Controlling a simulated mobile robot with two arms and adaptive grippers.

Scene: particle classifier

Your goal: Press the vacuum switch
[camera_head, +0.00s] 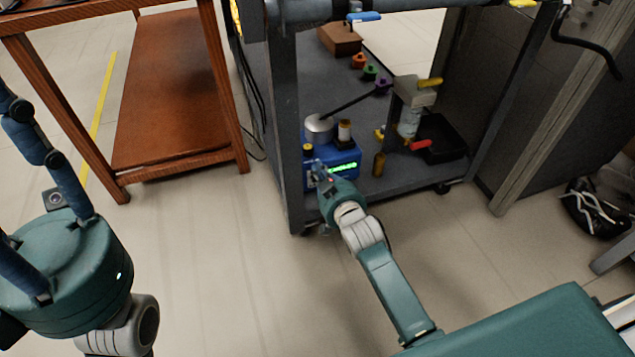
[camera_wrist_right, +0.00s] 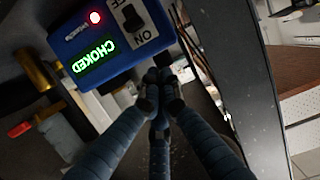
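The blue vacuum box (camera_head: 346,158) sits on the lower shelf of the dark cart, its green display lit. In the right wrist view the blue box (camera_wrist_right: 62,40) shows a black rocker switch (camera_wrist_right: 132,17) beside an "ON" label, a red light and a display reading "CHOKED". My right gripper (camera_head: 316,170) is in front of the box at its left side. In the wrist view its fingertips (camera_wrist_right: 160,86) are together and empty, just below the switch face; I cannot tell if they touch the box.
The cart's front left post (camera_head: 284,130) stands close to my right gripper. A valve stand with a red handle (camera_head: 421,145) and a black tray (camera_head: 441,139) are right of the box. A wooden table (camera_head: 172,90) is at left. Open floor lies in front.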

